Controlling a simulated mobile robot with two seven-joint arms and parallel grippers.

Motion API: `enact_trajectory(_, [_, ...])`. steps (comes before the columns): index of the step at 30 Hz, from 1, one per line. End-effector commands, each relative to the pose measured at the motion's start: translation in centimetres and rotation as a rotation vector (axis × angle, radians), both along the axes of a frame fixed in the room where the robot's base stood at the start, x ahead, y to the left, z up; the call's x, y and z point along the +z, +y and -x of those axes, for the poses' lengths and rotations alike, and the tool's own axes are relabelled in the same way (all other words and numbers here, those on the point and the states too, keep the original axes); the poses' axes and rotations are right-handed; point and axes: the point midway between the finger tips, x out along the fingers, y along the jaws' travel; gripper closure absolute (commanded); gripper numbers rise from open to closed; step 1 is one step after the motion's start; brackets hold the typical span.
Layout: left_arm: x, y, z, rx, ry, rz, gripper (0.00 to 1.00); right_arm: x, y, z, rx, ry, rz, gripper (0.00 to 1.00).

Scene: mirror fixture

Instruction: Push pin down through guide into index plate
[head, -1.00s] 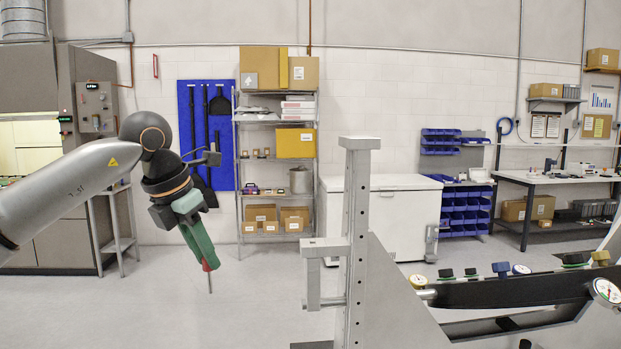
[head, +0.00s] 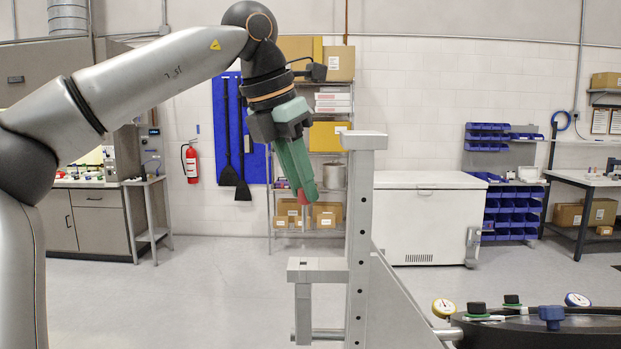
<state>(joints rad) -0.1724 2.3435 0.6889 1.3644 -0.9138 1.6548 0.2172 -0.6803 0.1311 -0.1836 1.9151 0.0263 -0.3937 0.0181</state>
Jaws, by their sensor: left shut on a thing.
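My left gripper (head: 307,194), with green fingers, is shut on a pin with a red grip (head: 301,196). There is a clear gap between the fingertips and the guide. The index plate cannot be told apart for certain from the other fixture parts. My right gripper is not in view.
The tall grey post (head: 363,220) with a row of holes stands close to the right of the gripper. A sloping brace runs down right from it. A dark round fixture (head: 540,328) with gauges and knobs is at the lower right. Floor left of the guide is clear.

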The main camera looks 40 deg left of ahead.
Motion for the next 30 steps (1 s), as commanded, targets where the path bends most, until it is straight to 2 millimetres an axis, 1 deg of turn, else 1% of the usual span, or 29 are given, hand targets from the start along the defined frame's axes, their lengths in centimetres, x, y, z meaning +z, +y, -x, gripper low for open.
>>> enact_trajectory(21, [-3.5, 0.0, 0.0, 0.0, 0.0, 0.001, 1.0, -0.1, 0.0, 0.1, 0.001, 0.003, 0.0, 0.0])
enact_trajectory(30, [-4.5, 0.0, 0.0, 0.0, 0.0, 0.0, 1.0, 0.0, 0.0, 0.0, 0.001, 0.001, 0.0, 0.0])
